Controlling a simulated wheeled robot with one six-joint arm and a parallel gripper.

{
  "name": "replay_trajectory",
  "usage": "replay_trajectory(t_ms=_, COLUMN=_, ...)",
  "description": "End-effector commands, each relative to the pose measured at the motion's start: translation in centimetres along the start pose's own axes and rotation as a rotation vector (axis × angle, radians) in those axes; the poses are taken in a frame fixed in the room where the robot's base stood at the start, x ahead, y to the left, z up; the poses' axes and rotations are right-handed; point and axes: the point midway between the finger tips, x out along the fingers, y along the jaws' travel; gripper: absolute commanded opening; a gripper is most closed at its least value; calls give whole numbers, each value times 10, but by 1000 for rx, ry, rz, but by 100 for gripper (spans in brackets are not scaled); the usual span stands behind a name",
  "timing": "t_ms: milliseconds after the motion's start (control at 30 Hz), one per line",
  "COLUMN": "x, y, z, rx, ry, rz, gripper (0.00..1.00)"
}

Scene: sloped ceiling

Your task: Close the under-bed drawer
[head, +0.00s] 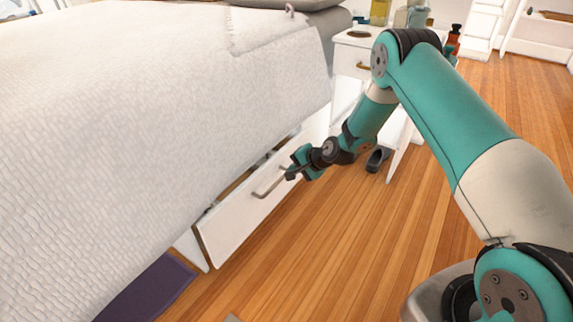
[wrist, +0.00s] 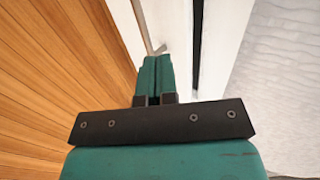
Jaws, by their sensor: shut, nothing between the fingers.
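The white under-bed drawer (head: 240,219) stands pulled out from beneath the bed, with a dark gap along its top edge. Its metal bar handle (head: 268,188) is on the front face. My gripper (head: 291,172) is at the drawer front, close to the right end of the handle. In the wrist view my gripper (wrist: 160,62) has its fingers together with nothing between them. The drawer's white top edge (wrist: 180,35) and the handle (wrist: 147,28) show just beyond the fingertips. I cannot tell whether the fingers touch the drawer.
The bed's white cover (head: 150,100) hangs over the drawer. A white nightstand (head: 352,62) with bottles on top stands behind my arm. A dark shoe (head: 377,159) lies on the floor near it. A purple mat (head: 150,290) lies at lower left. The wooden floor (head: 330,250) before the drawer is clear.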

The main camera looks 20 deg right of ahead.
Motion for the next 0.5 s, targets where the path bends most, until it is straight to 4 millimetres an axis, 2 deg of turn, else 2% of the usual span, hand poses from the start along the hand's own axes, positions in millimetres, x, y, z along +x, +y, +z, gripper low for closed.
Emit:
replay_trajectory(t_ms=33, x=-11, y=-2, z=0, rx=3, ry=1, rz=1, gripper=0)
replay_trajectory(t_ms=133, x=-21, y=-1, z=0, rx=2, ry=1, rz=0, gripper=0)
replay_trajectory(t_ms=267, x=-19, y=8, z=14, rx=-11, ry=-24, rz=-24, gripper=0)
replay_trajectory(t_ms=400, x=-1, y=34, z=68, rx=-47, ry=-100, rz=-166, gripper=0)
replay_trajectory(t_ms=500, x=3, y=45, z=102, rx=-49, ry=-105, rz=-293, gripper=0)
